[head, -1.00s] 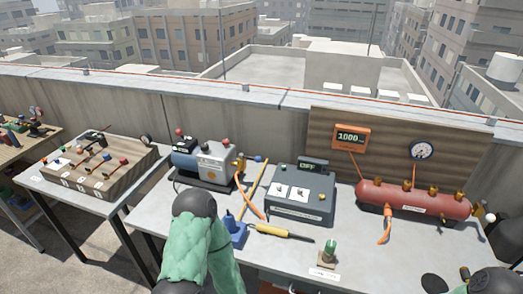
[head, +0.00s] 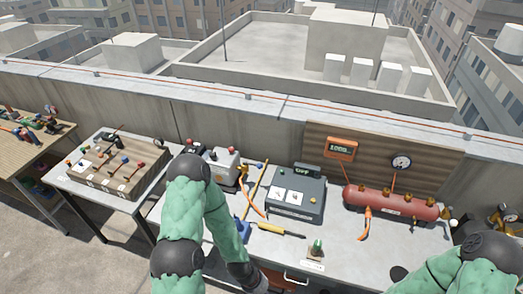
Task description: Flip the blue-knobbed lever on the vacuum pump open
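The vacuum pump (head: 225,160) is a grey box with a red knob on top, at the back of the bench in the head view. My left arm covers its left part, where a blue body showed earlier. A small blue knob (head: 259,165) shows just right of the pump, near a yellow rod; I cannot tell the lever's position. My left arm rises in front of the pump and bends down to the bottom edge, its wrist near the bench front; its fingers are not visible. My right arm enters at the bottom right, its fingers also out of view.
A grey control box (head: 295,195) and a red tank (head: 390,203) stand right of the pump. A yellow-handled tool (head: 275,229) and a small green-topped item (head: 316,248) lie in front. A lever panel (head: 115,165) sits on the left table. The wall (head: 240,120) closes the back.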

